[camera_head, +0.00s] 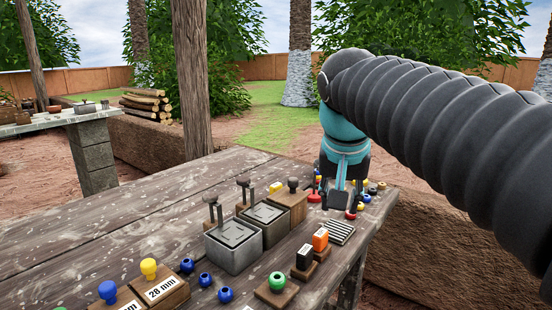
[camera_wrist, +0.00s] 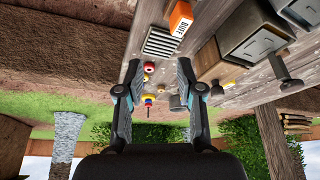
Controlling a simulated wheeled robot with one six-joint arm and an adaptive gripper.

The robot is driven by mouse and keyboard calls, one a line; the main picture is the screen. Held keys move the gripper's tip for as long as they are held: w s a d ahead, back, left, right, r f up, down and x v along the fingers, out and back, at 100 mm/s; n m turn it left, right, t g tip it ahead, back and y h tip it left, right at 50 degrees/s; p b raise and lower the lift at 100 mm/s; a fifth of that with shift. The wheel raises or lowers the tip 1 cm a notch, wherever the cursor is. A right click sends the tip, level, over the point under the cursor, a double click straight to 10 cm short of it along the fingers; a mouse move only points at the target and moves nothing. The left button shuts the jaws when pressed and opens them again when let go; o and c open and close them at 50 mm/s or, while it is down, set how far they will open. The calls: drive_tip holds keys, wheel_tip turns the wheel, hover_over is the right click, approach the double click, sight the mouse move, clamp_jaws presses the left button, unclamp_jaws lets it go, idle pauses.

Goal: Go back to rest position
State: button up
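My gripper (camera_head: 341,195) hangs from the teal and black wrist over the far right end of the wooden table, above a group of small coloured beads. In the wrist view my gripper (camera_wrist: 159,75) has its two fingers spread apart with nothing held between them. Beyond the fingers I see a red and white ring (camera_wrist: 149,67), a yellow piece (camera_wrist: 148,93) and other small pieces. In the head view the gripper hides part of the bead group, and I cannot tell its exact height above the table.
The wooden table (camera_head: 150,215) bears a striped block (camera_head: 340,232), an orange block (camera_head: 320,239), a black block (camera_head: 304,257), metal boxes (camera_head: 233,246), blue beads (camera_head: 205,279) and knobbed stamps (camera_head: 162,288). A wooden post (camera_head: 190,80) stands behind. The air above the table's left half is clear.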

drive_tip(key=s+d+f+n, duration=0.1)
drive_tip(key=s+d+f, duration=0.1)
drive_tip(key=s+f, duration=0.5)
drive_tip(key=s+d+f+n+t+y, duration=0.1)
drive_tip(key=s+d+f+n, duration=0.1)
drive_tip(key=s+f, duration=0.6)
wheel_tip(320, 180, down, 4)
drive_tip(key=shift+s+d, duration=0.2)
drive_tip(key=shift+d, duration=0.1)
